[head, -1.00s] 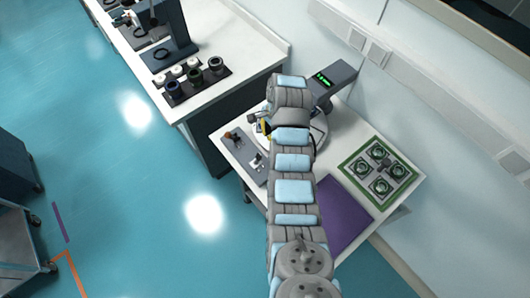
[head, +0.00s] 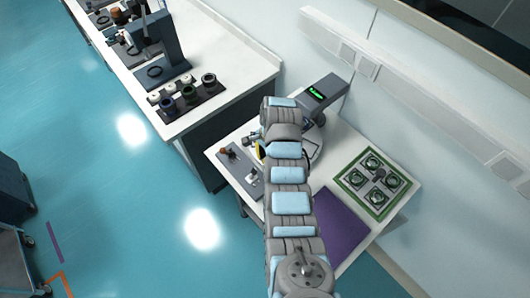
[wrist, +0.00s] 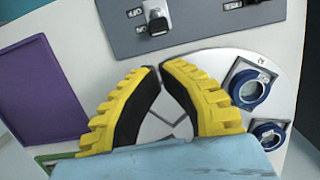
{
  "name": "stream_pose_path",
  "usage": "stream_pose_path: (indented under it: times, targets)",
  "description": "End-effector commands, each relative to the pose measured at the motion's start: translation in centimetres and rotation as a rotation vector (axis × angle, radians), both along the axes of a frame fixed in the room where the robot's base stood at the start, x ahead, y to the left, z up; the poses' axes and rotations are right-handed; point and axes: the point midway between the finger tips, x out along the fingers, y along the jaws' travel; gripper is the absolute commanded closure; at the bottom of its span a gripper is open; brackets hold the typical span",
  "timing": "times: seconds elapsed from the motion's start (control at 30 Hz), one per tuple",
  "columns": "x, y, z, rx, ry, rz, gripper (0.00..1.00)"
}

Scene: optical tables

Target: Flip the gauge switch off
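A grey switch panel (head: 240,166) lies on the white table. It carries a small switch with a dark and silver lever (head: 251,175) and a second one with a brown knob (head: 226,151). In the wrist view a dark and silver switch (wrist: 157,22) stands on the panel at the top, beside small inverted labels. My gripper (wrist: 161,70) points at the panel's edge, below that switch in the picture and apart from it. Its yellow and black fingers meet closely at the tips with nothing between them. A gauge-like instrument with a green display (head: 317,94) stands behind. My arm hides most of the gripper in the head view.
A round pale plate with blue rings (wrist: 250,88) lies beside the gripper. A purple mat (head: 338,228) and a green-framed tray (head: 348,188) holding several round parts are on the same table. A longer bench (head: 247,72) with equipment stands to the left.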

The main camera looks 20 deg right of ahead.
Motion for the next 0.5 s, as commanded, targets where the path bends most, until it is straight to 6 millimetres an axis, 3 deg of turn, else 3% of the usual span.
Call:
stream_pose_path:
  times: [0.5]
  targets:
    - [-0.3, 0.9, -4.6, 0.003, 0.004, 0.001, 1.00]
